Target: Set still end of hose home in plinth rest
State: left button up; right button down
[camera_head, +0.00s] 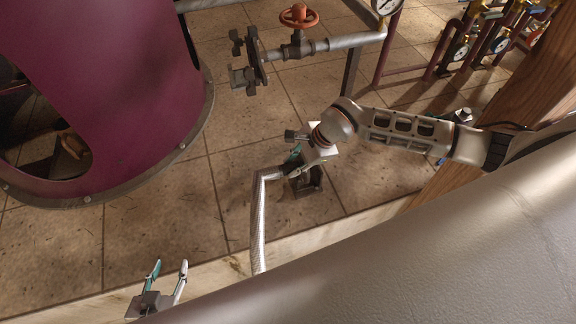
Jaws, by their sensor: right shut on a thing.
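The silver ribbed hose (258,222) rises from behind the pale ledge, then bends right toward my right gripper. My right gripper (294,154) is shut on the hose's end, which its fingers partly hide. A dark block-like rest (310,184) stands on the floor just below and beside that gripper. I cannot tell whether the hose end touches the rest or hangs above it. My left gripper (170,266) is open and empty at the lower left, fingers pointing up the picture, well away from the hose.
A large purple vessel (120,95) fills the upper left. A pipe with a red handwheel valve (299,16) and a dark clamp-like fitting (250,62) is at top centre. Gauges (458,52) and a wooden post (520,90) stand at right. Tiled floor (170,235) is clear left of the hose.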

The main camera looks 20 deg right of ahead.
aim_at(304, 162)
jog(key=shift+d+f, duration=0.25)
jog(key=shift+d, duration=0.5)
jog(key=shift+d+b, duration=0.3)
jog(key=shift+d, duration=0.65)
jog(key=shift+f+b, duration=0.9)
jog(key=shift+f, duration=0.2)
jog(key=shift+d+f+b, duration=0.4)
jog(key=shift+d+f, duration=0.1)
jog(key=shift+f, duration=0.2)
